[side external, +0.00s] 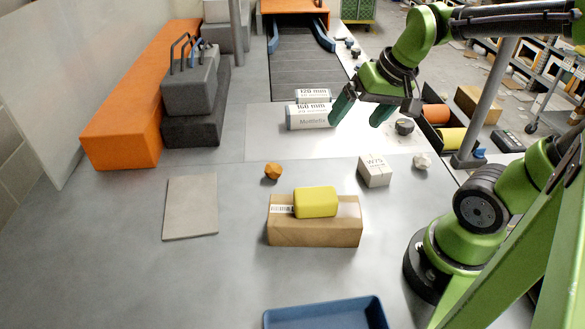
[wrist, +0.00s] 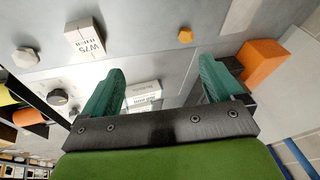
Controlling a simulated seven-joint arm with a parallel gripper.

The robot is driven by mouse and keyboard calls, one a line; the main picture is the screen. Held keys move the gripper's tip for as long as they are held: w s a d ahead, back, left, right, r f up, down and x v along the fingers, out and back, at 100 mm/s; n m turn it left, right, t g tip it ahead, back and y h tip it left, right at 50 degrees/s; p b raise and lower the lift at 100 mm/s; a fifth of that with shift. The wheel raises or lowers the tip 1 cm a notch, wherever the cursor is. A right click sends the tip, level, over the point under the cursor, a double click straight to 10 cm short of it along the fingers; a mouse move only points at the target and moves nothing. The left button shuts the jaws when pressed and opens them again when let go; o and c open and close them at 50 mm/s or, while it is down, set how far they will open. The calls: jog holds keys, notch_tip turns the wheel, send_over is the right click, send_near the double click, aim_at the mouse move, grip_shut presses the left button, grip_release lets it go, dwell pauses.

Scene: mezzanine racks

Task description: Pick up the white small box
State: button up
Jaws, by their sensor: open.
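The white small box (side external: 375,170) with "W75" printed on it stands on the grey table, right of the middle in the side external view. In the wrist view the white box (wrist: 85,40) is at the upper left, apart from the fingers. My gripper (side external: 362,108) is above the table, farther back than the box, near the white cylinders. Its green fingers are spread with nothing between them in the wrist view (wrist: 162,88).
White labelled cylinders (side external: 310,116) lie beside my gripper. An orange lump (side external: 273,171) and a pale lump (side external: 422,161) flank the box. A brown carton (side external: 315,232) bearing a yellow block (side external: 316,202) is in front. A blue tray (side external: 325,314) is nearest. A dark round knob (side external: 404,126) is behind.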

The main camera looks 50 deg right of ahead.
aim_at(376, 164)
jog(key=d+f+m+g, duration=0.1)
jog(key=d+f+g, duration=0.1)
jog(key=d, duration=0.4)
jog(key=d+f+g, duration=0.2)
jog(key=d+g, duration=0.1)
jog(key=d, duration=0.4)
jog(key=shift+h, duration=0.3)
jog(key=f, duration=1.1)
jog(key=s+f, duration=0.1)
jog(key=f, duration=0.4)
jog(key=shift+a+f, duration=0.15)
jog(key=shift+a, duration=0.25)
jog(key=shift+w, duration=0.1)
jog(key=c, duration=1.1)
